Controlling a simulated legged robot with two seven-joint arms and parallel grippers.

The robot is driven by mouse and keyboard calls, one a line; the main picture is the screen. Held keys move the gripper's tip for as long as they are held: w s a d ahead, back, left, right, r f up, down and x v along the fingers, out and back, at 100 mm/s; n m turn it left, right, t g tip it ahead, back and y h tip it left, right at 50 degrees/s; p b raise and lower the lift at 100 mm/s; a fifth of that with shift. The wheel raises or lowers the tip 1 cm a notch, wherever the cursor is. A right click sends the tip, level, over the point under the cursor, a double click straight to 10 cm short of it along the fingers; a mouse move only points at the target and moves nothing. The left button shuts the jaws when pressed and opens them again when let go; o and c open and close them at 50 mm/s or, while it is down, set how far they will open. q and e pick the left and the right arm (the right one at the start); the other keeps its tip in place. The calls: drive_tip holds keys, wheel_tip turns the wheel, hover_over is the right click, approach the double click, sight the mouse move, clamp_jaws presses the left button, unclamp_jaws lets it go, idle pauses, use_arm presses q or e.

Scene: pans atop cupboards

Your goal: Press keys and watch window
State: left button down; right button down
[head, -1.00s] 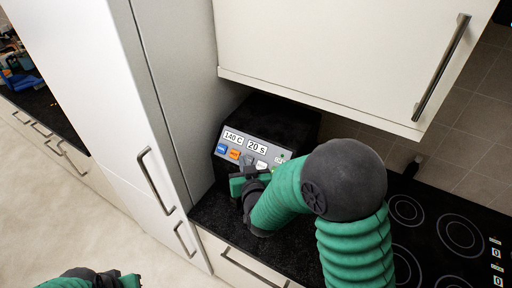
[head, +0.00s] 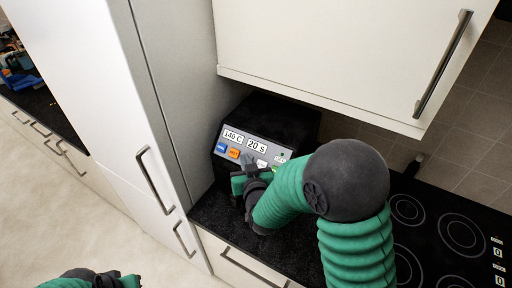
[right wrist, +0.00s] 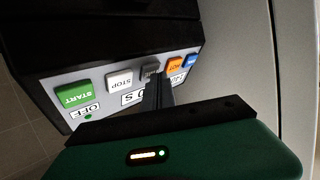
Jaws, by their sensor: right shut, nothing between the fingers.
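A black box-shaped appliance (head: 275,118) with a grey slanted key panel stands on the dark counter under the wall cupboard. Its windows read 140 C (head: 233,136) and 20 S (head: 257,145); a third reads OFF. The keys include blue (head: 221,148), orange (head: 234,153), grey (right wrist: 152,71), white STOP (right wrist: 120,81) and green START (right wrist: 75,97). My right gripper (right wrist: 156,82) is shut and empty, its tips at the grey key; I cannot tell whether they touch it. My left gripper (head: 112,279) is low at the left, its jaws unclear.
A tall pale cupboard (head: 170,90) stands close on the left of the appliance. The wall cupboard (head: 330,50) hangs just above it. A black hob (head: 440,235) lies to the right of my right arm. The floor at the left is clear.

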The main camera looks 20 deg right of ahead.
drive_tip(key=shift+f, duration=0.1)
idle(0.3)
drive_tip(key=shift+s+a+r, duration=0.2)
drive_tip(key=shift+a+r, duration=0.05)
drive_tip(key=shift+r, duration=0.2)
drive_tip(key=s+a+r+p, duration=0.2)
drive_tip(key=a+r+p, duration=0.1)
drive_tip(key=r+p, duration=0.1)
drive_tip(key=shift+s+a+r, duration=0.15)
drive_tip(key=shift+s+a, duration=0.1)
drive_tip(key=shift+s, duration=0.05)
idle(0.4)
idle(0.4)
